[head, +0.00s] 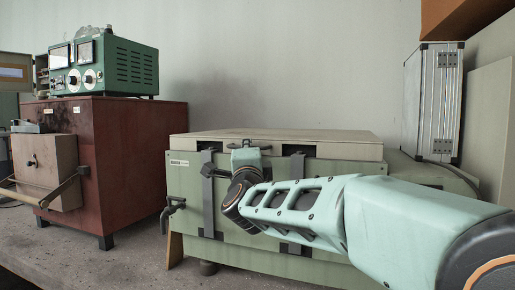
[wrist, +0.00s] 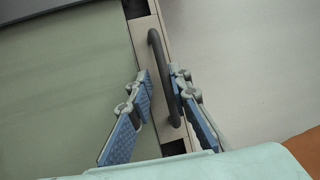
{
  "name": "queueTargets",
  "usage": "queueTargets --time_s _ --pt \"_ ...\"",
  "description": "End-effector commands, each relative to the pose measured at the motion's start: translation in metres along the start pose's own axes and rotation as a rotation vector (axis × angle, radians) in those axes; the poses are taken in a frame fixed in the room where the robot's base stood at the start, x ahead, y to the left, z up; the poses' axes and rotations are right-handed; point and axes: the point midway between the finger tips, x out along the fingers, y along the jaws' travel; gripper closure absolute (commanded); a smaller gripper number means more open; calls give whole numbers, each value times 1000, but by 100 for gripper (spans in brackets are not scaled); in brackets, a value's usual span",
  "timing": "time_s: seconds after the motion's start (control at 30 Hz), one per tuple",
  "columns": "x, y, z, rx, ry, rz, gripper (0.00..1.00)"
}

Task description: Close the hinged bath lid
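The bath is a pale green box (head: 182,183) in the head view, with dark straps down its front. Its cream lid (head: 280,136) lies about level on top; I cannot tell whether it is fully down. A dark bar handle (wrist: 158,48) sits on a beige strip (wrist: 140,30) in the wrist view. My gripper (head: 246,150) is at the front edge of the lid. In the wrist view my gripper (wrist: 161,88) has its blue-padded fingers apart on either side of the handle. The handle is nearer the right finger; contact there is unclear. My arm hides part of the bath front.
A red-brown cabinet (head: 120,165) with a green meter unit (head: 115,68) on it stands at left. A metal case (head: 433,100) stands upright behind the bath at right. A tap (head: 173,208) juts from the bath's left end. The concrete bench (head: 110,262) is bare at front left.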

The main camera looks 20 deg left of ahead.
Motion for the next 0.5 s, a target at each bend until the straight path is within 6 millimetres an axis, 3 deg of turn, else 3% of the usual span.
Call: queueTargets --time_s 0.33,0.5 --pt "-2 1 1 -3 -3 2 85" --pt "-18 0 1 -4 -2 0 85"
